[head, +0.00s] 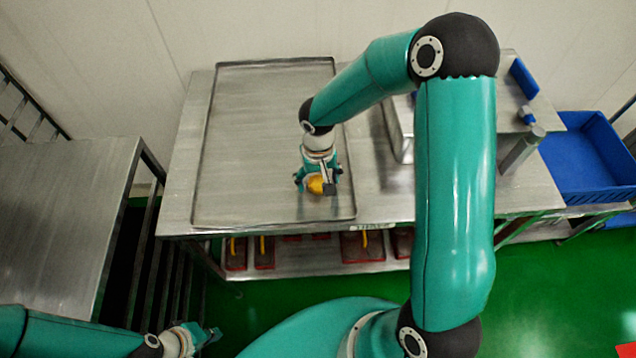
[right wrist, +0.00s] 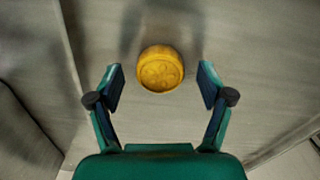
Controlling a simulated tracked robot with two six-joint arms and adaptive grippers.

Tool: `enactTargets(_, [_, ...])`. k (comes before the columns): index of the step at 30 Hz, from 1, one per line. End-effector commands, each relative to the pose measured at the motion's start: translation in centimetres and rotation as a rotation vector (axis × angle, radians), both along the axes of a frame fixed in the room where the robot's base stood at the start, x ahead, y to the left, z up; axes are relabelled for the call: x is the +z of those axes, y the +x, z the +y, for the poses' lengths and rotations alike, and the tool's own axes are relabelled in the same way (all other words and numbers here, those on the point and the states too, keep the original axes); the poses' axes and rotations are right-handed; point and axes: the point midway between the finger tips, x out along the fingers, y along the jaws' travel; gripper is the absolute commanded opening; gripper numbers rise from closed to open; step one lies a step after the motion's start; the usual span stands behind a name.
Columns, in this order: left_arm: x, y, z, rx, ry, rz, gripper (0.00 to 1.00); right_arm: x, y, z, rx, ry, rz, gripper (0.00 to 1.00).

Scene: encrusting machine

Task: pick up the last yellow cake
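One round yellow cake (head: 315,184) sits on the large metal tray (head: 265,90), near the tray's front right part. My right gripper (head: 318,182) is over it in the head view and partly covers it. In the right wrist view the cake (right wrist: 160,69) shows a patterned top and lies between and slightly beyond the open fingers of my right gripper (right wrist: 160,85). The fingers stand apart from the cake on both sides. My left gripper (head: 207,335) is low at the bottom left, away from the tray, and appears empty; its finger opening is too small to tell.
The tray lies on a metal table (head: 182,190) and is otherwise bare. A metal machine (head: 520,152) stands to the right, partly behind my right arm. A blue crate (head: 590,190) is at the far right. Another metal table (head: 60,200) is at left. Red trays (head: 362,247) lie on the lower shelf.

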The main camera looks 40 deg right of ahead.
Motion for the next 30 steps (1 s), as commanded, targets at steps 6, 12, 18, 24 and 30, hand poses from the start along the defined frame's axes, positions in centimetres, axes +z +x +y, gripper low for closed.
enactTargets(6, [0.0, 0.0, 0.0, 0.0, 0.0, 0.0, 0.0, 0.0, 0.0, 0.0, 0.0, 0.0, 0.0, 0.4])
enactTargets(12, [0.0, 0.0, 0.0, 0.0, 0.0, 0.0, 0.0, 0.1, 0.0, 0.0, 0.0, 0.0, 0.0, 0.16])
enactTargets(18, [0.0, 0.0, 0.0, 0.0, 0.0, 0.0, 0.0, 0.1, 0.0, 0.0, 0.0, 0.0, -0.001, 0.16])
enactTargets(24, [-0.1, 0.0, 0.0, 0.0, 0.0, 0.0, 0.0, 1.0, 0.1, 0.0, -0.001, -0.001, -0.002, 0.16])
enactTargets(30, [-0.2, 0.0, 0.0, 0.0, 0.0, 0.0, 0.0, 3.6, 0.1, 0.0, -0.001, -0.001, -0.006, 0.16])
